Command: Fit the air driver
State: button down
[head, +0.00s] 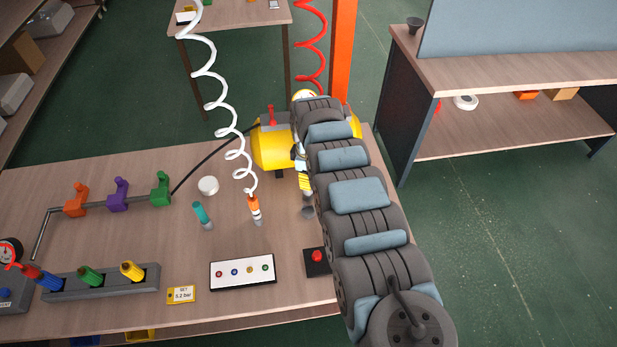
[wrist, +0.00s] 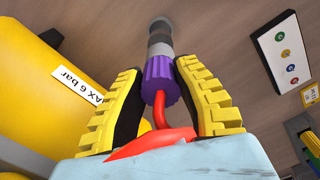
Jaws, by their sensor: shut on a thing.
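My gripper (wrist: 160,90) points down at the table beside the yellow tank. Its yellow-padded fingers are on both sides of a purple collar (wrist: 160,82), shut on it. A red hose (wrist: 158,118) bends out of the collar toward my wrist. Beyond the collar is a grey stem (wrist: 160,42); I cannot tell whether it touches the table. In the head view my gripper (head: 305,182) is partly hidden by my arm, with a dark grey end (head: 308,212) below it. An orange-topped piece (head: 255,210) on the white coiled hose and a teal-topped piece (head: 202,214) stand to the left.
The yellow tank (head: 270,152) is close beside my gripper. A panel with coloured dots (head: 242,272), a red button box (head: 317,260), a pressure sign (head: 181,295) and a rack of coloured pieces (head: 105,282) occupy the front. Orange, purple and green valves (head: 118,194) line the left.

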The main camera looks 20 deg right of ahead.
jog(key=shift+f+b, duration=1.15)
jog(key=shift+f, duration=1.7)
jog(key=shift+r, duration=0.25)
jog(key=shift+r, duration=0.2)
jog(key=shift+p, duration=0.55)
jog(key=shift+f+b, duration=0.95)
jog(key=shift+f, duration=0.3)
dwell(0.3)
jog(key=c, duration=0.8)
grip_release()
